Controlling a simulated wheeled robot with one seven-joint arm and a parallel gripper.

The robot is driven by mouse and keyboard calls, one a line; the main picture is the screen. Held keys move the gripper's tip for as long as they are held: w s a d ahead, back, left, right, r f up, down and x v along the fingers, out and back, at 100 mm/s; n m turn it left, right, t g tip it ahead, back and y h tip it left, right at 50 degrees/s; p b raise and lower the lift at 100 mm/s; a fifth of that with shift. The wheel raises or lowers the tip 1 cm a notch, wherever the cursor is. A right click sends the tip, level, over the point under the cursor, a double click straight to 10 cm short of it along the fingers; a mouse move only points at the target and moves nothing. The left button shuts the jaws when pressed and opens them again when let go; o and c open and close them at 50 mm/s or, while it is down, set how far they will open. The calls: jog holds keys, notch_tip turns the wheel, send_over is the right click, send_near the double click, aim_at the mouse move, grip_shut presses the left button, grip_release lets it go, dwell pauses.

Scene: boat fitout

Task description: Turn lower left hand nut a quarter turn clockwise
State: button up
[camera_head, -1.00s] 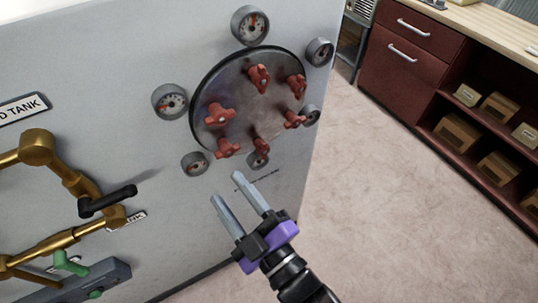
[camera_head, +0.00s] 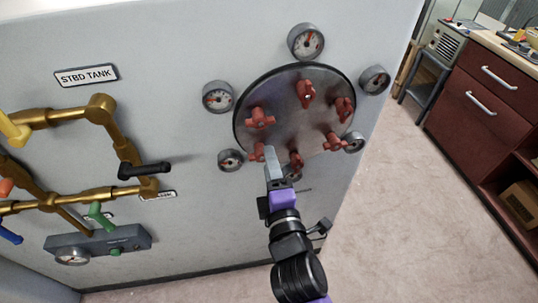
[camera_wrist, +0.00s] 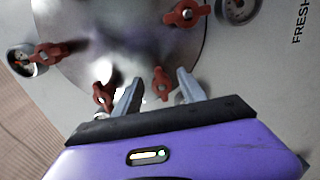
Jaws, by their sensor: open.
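The round metal cover plate (camera_head: 285,125) on the white panel carries several red wing nuts around its rim. The lower left hand nut (camera_head: 257,152) is partly hidden by my gripper (camera_head: 270,150) in the head view. In the wrist view this nut (camera_wrist: 160,82) appears between my two open grey fingers, with its wings close to the fingertips. I cannot tell whether they touch it. The upper left nut (camera_head: 261,118) sits above it, and the bottom nut (camera_head: 296,160) is just right of my fingers.
Round gauges surround the plate, including one at lower left (camera_head: 230,160) close to the nut. Brass pipes with a black lever (camera_head: 145,170) stick out at the left. Red drawers (camera_head: 490,85) stand at the right beyond open floor.

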aim_at(262, 160)
jog(key=shift+x, duration=1.35)
jog(key=shift+a, duration=0.1)
grip_shut()
jog(key=shift+f, duration=0.1)
jog(key=m+b, duration=0.1)
jog(key=m, duration=0.1)
jog(key=m+b, duration=0.2)
jog(key=shift+f, duration=0.35)
jog(key=m+b, duration=0.2)
jog(key=m, duration=0.1)
jog(key=m+b, duration=0.1)
jog(key=shift+a+f+m, duration=0.2)
jog(key=shift+f+m, duration=0.05)
jog(key=shift+m, duration=0.05)
jog(key=m+b, duration=0.3)
jog(key=m, duration=0.2)
jog(key=shift+s+a+f+b, duration=0.1)
jog(key=shift+s+a+b, duration=0.05)
jog(key=shift+a+b, duration=0.15)
jog(key=shift+a+m+b, duration=0.1)
jog(key=shift+m+b, duration=0.75)
jog(key=shift+m, duration=0.85)
